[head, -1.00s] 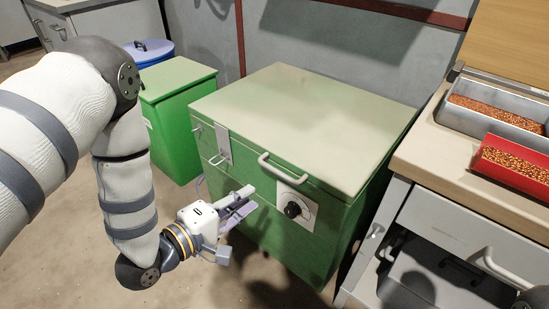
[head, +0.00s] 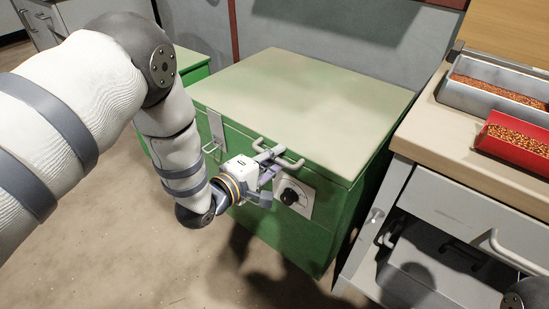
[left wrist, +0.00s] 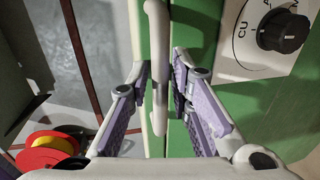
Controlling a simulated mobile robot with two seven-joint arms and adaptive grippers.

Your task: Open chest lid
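The green chest (head: 310,235) stands in the middle of the head view, with its pale lid (head: 305,100) down. A light bar handle (head: 289,161) sits at the lid's front edge. The handle also shows in the left wrist view (left wrist: 158,45), between the two fingers. My left gripper (head: 270,163) is at the handle, its purple-padded fingers (left wrist: 160,95) open on either side of the bar with gaps showing. A metal latch (head: 216,131) hangs at the chest's front left. My right gripper is not in view.
A black dial (head: 290,197) on a white plate is just below the handle. A workbench (head: 465,150) stands close on the right, with a grey tray (head: 500,103) and a red tray (head: 510,145) of copper-coloured granules. The floor (head: 130,260) in front is clear.

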